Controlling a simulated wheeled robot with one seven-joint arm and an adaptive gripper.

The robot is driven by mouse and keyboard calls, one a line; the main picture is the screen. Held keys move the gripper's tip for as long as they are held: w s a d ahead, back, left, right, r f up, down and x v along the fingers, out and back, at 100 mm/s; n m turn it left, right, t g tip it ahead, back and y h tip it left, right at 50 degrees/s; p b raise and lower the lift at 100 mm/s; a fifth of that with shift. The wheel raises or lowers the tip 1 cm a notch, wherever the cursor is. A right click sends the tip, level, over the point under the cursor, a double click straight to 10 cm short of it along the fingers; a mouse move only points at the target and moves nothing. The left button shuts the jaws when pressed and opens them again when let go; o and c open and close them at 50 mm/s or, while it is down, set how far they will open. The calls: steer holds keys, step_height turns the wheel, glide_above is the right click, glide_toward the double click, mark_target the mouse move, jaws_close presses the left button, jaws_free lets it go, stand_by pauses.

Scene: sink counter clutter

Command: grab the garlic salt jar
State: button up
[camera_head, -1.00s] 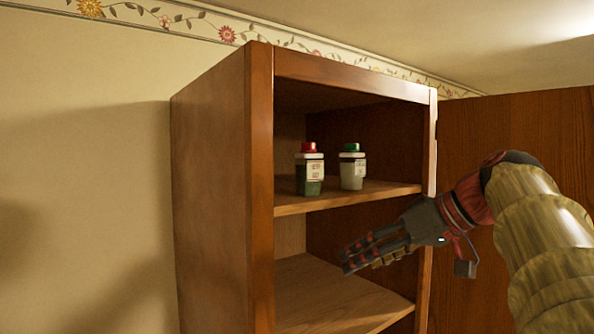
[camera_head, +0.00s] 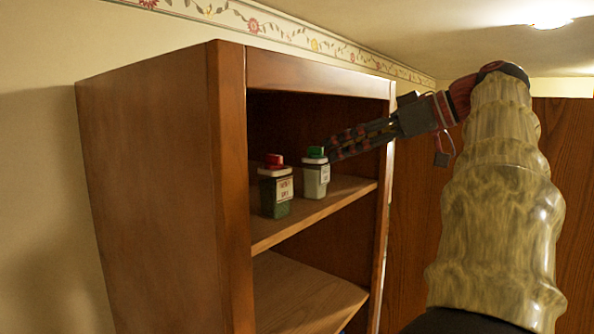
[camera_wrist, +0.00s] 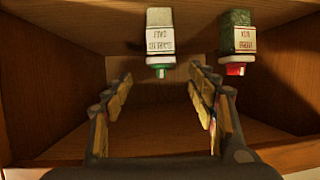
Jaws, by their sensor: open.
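The garlic salt jar, pale with a white label and green cap (camera_head: 316,177), stands upright on the upper cabinet shelf. In the upside-down wrist view the jar (camera_wrist: 160,35) lines up with the gap between my fingers, its label small and hard to read. My gripper (camera_head: 334,147) is open and empty, reaching in from the right at about cap height. Its fingertips are close to the jar's right side in the head view. The wrist view also shows the spread fingers (camera_wrist: 160,75). Whether they touch the jar, I cannot tell.
A dark green jar with a red cap (camera_head: 276,192) stands close to the left of the garlic salt jar. The cabinet's side wall (camera_head: 160,200) and front frame bound the opening. The lower shelf (camera_head: 305,295) looks bare where visible.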

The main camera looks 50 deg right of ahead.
mark_target(322, 158)
steer(key=x, duration=0.2)
steer(key=shift+w, duration=0.25)
steer(key=p+x, duration=0.1)
steer(key=x, duration=0.1)
steer(key=p+x, duration=0.1)
steer(key=x, duration=0.2)
steer(key=shift+s+a+f, duration=0.15)
steer(key=shift+a+f, duration=0.05)
steer(key=shift+f, duration=0.35)
steer(key=c, duration=0.3)
steer(key=c, duration=1.1)
